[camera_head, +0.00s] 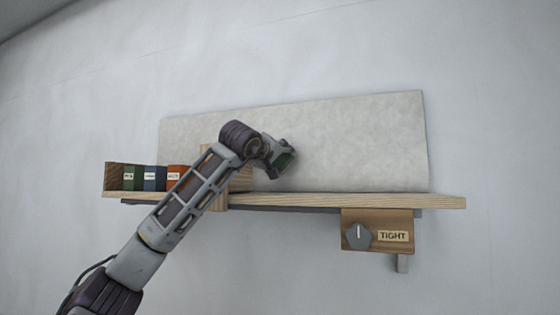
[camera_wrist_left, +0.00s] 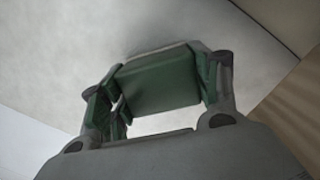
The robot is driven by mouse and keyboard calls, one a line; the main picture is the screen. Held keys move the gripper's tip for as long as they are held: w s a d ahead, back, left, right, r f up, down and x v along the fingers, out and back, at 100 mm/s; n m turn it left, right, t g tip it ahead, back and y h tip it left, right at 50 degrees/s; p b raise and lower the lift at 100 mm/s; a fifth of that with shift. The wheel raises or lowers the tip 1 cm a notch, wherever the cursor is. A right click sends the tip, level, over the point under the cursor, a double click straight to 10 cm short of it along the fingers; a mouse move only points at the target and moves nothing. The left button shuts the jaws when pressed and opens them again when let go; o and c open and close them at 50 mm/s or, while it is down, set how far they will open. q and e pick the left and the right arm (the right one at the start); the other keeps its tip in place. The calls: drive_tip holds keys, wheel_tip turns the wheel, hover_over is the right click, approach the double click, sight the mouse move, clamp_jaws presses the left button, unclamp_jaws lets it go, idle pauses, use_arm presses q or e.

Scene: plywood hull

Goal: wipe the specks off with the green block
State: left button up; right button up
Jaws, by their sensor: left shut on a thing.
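The green block (camera_wrist_left: 160,78) is between the fingers of my left gripper (camera_wrist_left: 160,95) in the left wrist view. The gripper is shut on it. In the head view the left gripper (camera_head: 283,157) is in front of the pale grey panel (camera_head: 360,140), above the shelf, with a little of the green block showing. The block's far edge is close to the panel; I cannot tell whether it touches. I can make out no specks on the panel in either view. My right gripper is not in view.
A wooden shelf (camera_head: 390,201) runs below the panel. At its left end a wooden holder (camera_head: 112,176) has green, blue and orange blocks. My left arm hides part of the shelf. A wooden box with a grey knob (camera_head: 358,236) and a "TIGHT" label (camera_head: 393,236) hangs below right.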

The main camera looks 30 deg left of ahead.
sight(289, 158)
use_arm(q)
drive_tip(key=shift+d, duration=0.15)
drive_tip(key=shift+w+d, duration=0.25)
drive_tip(key=shift+d, duration=0.55)
drive_tip(key=shift+w+d, duration=0.2)
drive_tip(key=shift+d, duration=0.6)
drive_tip(key=shift+d, duration=0.2)
drive_tip(key=shift+w+d, duration=0.2)
drive_tip(key=shift+d, duration=0.65)
drive_tip(key=shift+w+d, duration=0.2)
drive_tip(key=shift+d, duration=0.6)
drive_tip(key=shift+d, duration=0.1)
drive_tip(key=shift+w+d, duration=0.2)
drive_tip(key=shift+d, duration=0.6)
drive_tip(key=shift+w+d, duration=0.2)
drive_tip(key=shift+d, duration=0.6)
drive_tip(key=shift+d, duration=0.2)
drive_tip(key=shift+w+d, duration=0.25)
drive_tip(key=shift+d, duration=0.55)
drive_tip(key=shift+w+d, duration=0.2)
drive_tip(key=shift+d, duration=0.6)
